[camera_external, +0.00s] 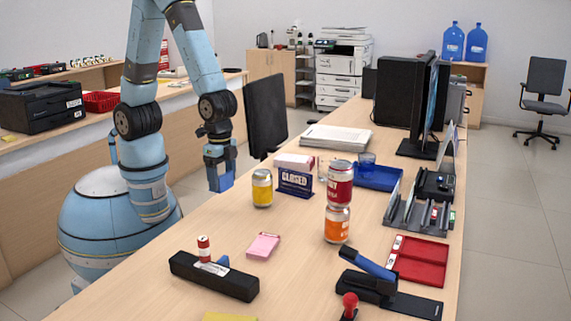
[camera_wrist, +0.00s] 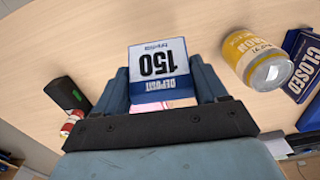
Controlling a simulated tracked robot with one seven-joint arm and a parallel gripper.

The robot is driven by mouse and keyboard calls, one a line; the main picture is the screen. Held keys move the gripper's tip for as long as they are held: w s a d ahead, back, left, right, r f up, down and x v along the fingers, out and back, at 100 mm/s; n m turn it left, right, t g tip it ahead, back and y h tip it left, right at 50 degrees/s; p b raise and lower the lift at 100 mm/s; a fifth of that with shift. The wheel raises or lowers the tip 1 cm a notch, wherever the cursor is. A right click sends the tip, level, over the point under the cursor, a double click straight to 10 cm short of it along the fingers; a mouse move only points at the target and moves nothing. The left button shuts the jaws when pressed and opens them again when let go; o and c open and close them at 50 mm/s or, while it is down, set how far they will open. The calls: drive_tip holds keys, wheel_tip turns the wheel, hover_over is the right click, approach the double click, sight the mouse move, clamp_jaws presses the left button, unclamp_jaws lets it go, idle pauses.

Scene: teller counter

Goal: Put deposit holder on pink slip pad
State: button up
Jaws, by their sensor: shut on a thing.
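In the external view my gripper (camera_external: 221,182) hangs at the table's left edge, beyond the pink slip pad and left of the yellow can. The held holder is hard to tell apart from the blue fingers there. The pink slip pad (camera_external: 263,246) lies flat on the table, apart from the gripper. A pink strip shows below the holder in the wrist view; I cannot tell what it is.
A yellow can (camera_external: 262,188) and a "CLOSED" sign (camera_external: 295,183) stand right of my gripper. A long black box (camera_external: 213,276) lies in front of the pad. Two stacked cans (camera_external: 338,209) stand to the pad's right. Bare tabletop surrounds the pad.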

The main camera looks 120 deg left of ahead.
wheel_tip(320, 180, up, 11)
drive_tip(key=a+n, duration=1)
drive_tip(key=a, duration=1.2)
drive_tip(key=s+a+n, duration=0.4)
drive_tip(key=s+a, duration=0.1)
drive_tip(key=a, duration=0.4)
drive_tip(key=s+a+n, duration=0.5)
drive_tip(key=a, duration=0.5)
hover_over(295, 157)
drive_tip(key=f, duration=1.4)
drive_tip(key=shift+d+f, duration=0.3)
drive_tip(key=shift+f, duration=0.05)
drive_tip(key=shift+w+a+f, duration=0.1)
drive_tip(key=shift+w+f, duration=0.05)
drive_tip(key=shift+f, duration=0.2)
wheel_tip(295, 157, down, 3)
drive_tip(key=shift+r, duration=0.15)
